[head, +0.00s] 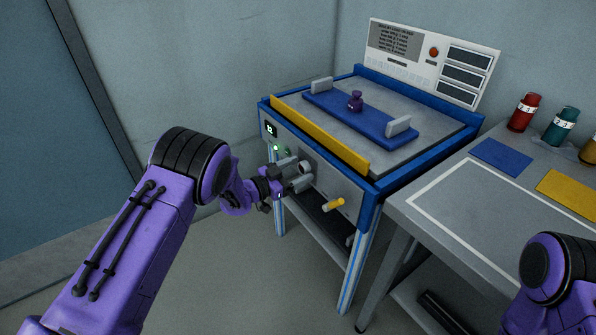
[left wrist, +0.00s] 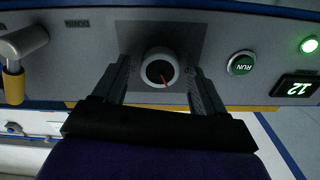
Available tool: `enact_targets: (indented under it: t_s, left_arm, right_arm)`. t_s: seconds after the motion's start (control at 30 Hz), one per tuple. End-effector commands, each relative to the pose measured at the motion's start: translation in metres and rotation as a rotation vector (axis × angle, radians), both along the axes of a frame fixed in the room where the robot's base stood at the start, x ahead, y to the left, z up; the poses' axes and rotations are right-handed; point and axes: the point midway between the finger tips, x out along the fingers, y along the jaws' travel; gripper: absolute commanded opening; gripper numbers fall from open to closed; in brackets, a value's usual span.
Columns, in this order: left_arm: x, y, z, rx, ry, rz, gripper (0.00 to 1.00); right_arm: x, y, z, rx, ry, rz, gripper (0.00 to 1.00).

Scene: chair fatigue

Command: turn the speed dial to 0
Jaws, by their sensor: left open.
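The speed dial (left wrist: 160,68) has a pale round rim, a dark face and a red pointer, and sits on the machine's front panel. It also shows in the head view (head: 305,167), partly covered by my gripper. My left gripper (head: 296,177) is in front of the panel. In the left wrist view my left gripper (left wrist: 158,66) is open, with one finger on each side of the dial; I cannot tell whether they touch it. A display (left wrist: 297,88) reads 12, upside down in this view. My right gripper is out of view.
A green RUN button (left wrist: 242,63) and a lit green lamp (left wrist: 309,45) are near the dial. A yellow-handled lever (head: 334,205) sticks out on the dial's other side. A grey table (head: 450,222) with coloured mats and jars stands at the right.

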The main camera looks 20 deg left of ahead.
Motion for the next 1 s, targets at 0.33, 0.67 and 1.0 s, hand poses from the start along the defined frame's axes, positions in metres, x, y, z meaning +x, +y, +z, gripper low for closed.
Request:
enact_targets:
  t_s: [0.33, 0.67, 1.0]
  left_arm:
    - [0.003, -0.0028, -0.0004, -0.001, 0.001, 0.0, 0.55]
    - [0.0028, -0.0025, -0.0003, -0.006, 0.006, 0.0, 0.15]
    - [0.0025, -0.0015, -0.0001, -0.114, 0.094, 0.002, 0.15]
  right_arm:
    - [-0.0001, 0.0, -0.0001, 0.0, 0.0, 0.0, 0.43]
    - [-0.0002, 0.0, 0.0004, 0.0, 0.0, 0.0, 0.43]
    - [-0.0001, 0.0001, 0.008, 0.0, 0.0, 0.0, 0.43]
